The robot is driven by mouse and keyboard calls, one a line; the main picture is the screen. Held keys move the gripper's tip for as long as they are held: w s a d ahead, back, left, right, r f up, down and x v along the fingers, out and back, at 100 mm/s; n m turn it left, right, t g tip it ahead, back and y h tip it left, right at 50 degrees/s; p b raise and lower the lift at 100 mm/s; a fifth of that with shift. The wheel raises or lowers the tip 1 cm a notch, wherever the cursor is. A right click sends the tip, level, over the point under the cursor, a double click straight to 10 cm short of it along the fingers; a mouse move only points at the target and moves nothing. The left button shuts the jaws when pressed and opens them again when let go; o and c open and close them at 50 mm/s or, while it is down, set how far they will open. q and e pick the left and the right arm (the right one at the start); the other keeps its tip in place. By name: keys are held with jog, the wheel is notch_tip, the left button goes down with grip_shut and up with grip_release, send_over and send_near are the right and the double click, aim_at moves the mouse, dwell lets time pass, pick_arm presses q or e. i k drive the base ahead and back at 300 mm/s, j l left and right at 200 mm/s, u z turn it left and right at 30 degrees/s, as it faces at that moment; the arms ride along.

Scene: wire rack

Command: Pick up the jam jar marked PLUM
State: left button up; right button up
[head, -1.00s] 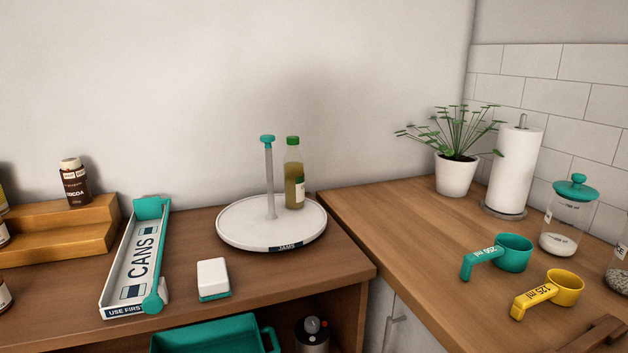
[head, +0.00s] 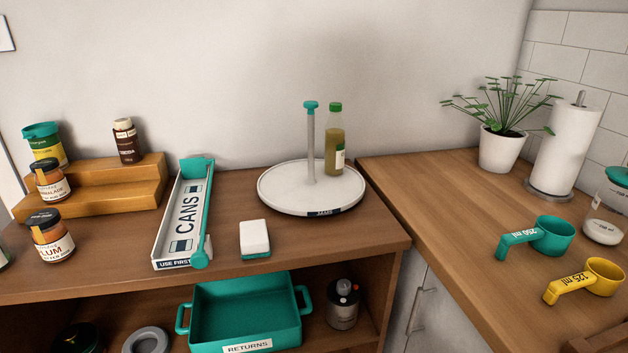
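The jam jar marked PLUM (head: 51,236) stands upright on the wooden counter at the left of the head view. It has a black lid, an orange-brown body and a white label of which "LUM" can be read. It stands in front of the stepped wooden riser (head: 90,190). A similar jar with a black lid, its label partly readable as marmalade (head: 49,181), stands behind it on the riser's lower step. Neither of my grippers shows in the head view.
A white CANS tray (head: 184,218) lies right of the riser, with a white-and-teal block (head: 254,238) beside it. A round white turntable (head: 285,200) holds a green-capped bottle (head: 334,140). A teal RETURNS bin (head: 245,315) sits below. Counter between jar and tray is clear.

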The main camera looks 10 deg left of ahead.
aim_at(56, 245)
jog(key=u, duration=1.6)
